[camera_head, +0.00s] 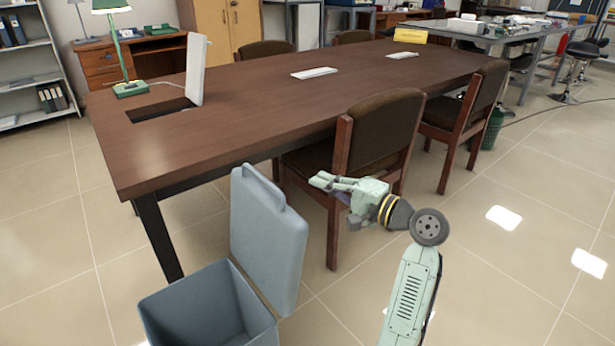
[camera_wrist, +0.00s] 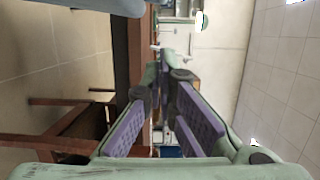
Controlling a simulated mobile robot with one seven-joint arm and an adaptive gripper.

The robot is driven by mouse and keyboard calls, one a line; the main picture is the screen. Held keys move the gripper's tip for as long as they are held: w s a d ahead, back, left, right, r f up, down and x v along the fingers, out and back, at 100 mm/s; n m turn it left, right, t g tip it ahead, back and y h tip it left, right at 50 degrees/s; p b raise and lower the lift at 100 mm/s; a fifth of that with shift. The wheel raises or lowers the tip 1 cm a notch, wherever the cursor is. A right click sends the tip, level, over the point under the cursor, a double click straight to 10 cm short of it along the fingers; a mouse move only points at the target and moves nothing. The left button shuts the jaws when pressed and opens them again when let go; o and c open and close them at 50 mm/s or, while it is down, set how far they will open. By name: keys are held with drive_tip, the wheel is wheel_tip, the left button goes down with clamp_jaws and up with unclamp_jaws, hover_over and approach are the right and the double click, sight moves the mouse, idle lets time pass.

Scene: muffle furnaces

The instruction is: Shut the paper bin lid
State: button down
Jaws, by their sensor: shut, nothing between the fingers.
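The paper bin (camera_head: 190,310) is a grey-blue box at the bottom of the head view, near the table's front-left corner. Its lid (camera_head: 268,240) stands open and nearly upright along the bin's right side, with a handle-like loop at the top. The inside of the bin is partly visible and its lower part is out of frame. My gripper (camera_head: 318,181) points left, in the air just right of the lid's upper part, with its fingers together and empty. In the wrist view the fingers (camera_wrist: 164,78) converge, and a grey-blue edge, apparently the lid (camera_wrist: 105,5), shows at the top.
A long brown table (camera_head: 240,130) stands behind the bin and my gripper. A chair (camera_head: 375,140) is close behind my gripper, with another chair (camera_head: 470,115) to its right. A desk lamp (camera_head: 125,60) stands on the table. The tiled floor at right is mostly clear.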

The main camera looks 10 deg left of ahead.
drive_tip(key=a+p, duration=0.2)
drive_tip(key=a, duration=0.8)
drive_tip(key=shift+w+f, duration=0.1)
